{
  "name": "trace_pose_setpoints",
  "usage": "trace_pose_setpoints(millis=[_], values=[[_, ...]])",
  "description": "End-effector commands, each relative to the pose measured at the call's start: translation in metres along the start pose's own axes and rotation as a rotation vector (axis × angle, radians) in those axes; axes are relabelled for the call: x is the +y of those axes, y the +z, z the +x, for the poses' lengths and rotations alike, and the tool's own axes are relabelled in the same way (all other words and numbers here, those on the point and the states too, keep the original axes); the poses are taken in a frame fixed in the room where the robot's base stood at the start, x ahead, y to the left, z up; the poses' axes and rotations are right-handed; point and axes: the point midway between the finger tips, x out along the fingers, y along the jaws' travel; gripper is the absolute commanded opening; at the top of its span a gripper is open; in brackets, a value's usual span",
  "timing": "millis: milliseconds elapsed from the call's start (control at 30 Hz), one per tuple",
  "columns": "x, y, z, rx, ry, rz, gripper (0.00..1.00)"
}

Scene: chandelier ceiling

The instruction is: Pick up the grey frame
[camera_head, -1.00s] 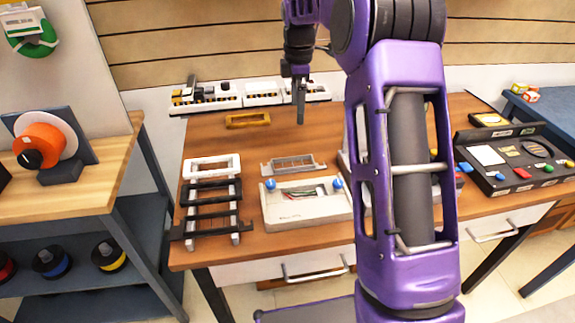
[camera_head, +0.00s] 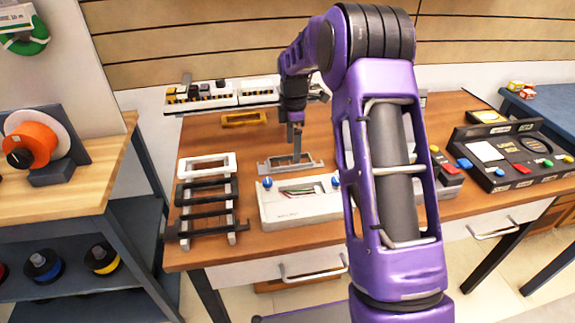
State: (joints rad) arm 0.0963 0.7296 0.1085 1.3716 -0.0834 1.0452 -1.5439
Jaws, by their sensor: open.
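The grey frame (camera_head: 277,165) lies on the wooden table, just behind a white box with two blue knobs (camera_head: 292,208). My gripper (camera_head: 297,150) points down over the right part of the grey frame, with its fingertips close to it. The fingers look open, and nothing shows held between them. Whether the fingertips touch the frame or straddle its rail is too small to tell.
A rack of white and black frames (camera_head: 207,200) stands to the left. A yellow frame (camera_head: 244,119) lies behind. White trays (camera_head: 222,96) line the back edge. A dark panel (camera_head: 515,158) sits at right. My arm hides the table's right middle.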

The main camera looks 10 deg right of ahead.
Motion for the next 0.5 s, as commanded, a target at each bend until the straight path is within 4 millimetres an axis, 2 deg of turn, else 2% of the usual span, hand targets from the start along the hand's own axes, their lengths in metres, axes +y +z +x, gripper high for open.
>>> trace_pose_setpoints(millis=[300,500], values=[[0.004,-0.003,0.045,0.0,-0.002,-0.001,1.0],[0.004,-0.003,0.046,0.0,0.001,0.0,1.0]])
